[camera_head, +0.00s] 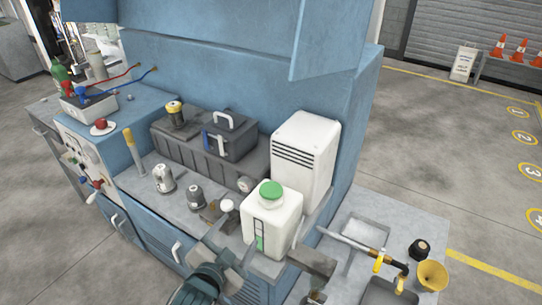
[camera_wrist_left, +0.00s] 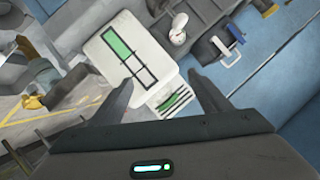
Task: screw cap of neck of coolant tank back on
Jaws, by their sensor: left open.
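The coolant tank (camera_head: 283,222) is a white jug with a green and white level gauge on its front. It stands on the bench beside a white vented unit. Its round green cap (camera_head: 271,190) sits on top at the neck; I cannot tell whether it is screwed on. My left gripper (camera_head: 228,240) is in front of the tank, to its left in the head view. In the left wrist view, its open fingers (camera_wrist_left: 166,97) are spread. My right gripper is not clearly seen.
The white vented unit (camera_head: 305,155) stands close behind the tank. Grey canisters (camera_head: 164,178) and a dark toolbox (camera_head: 230,137) are to the left. A yellow funnel (camera_head: 431,275) and a black round part (camera_head: 419,249) are on the right table. A dark block (camera_head: 311,262) is near the tank's lower right.

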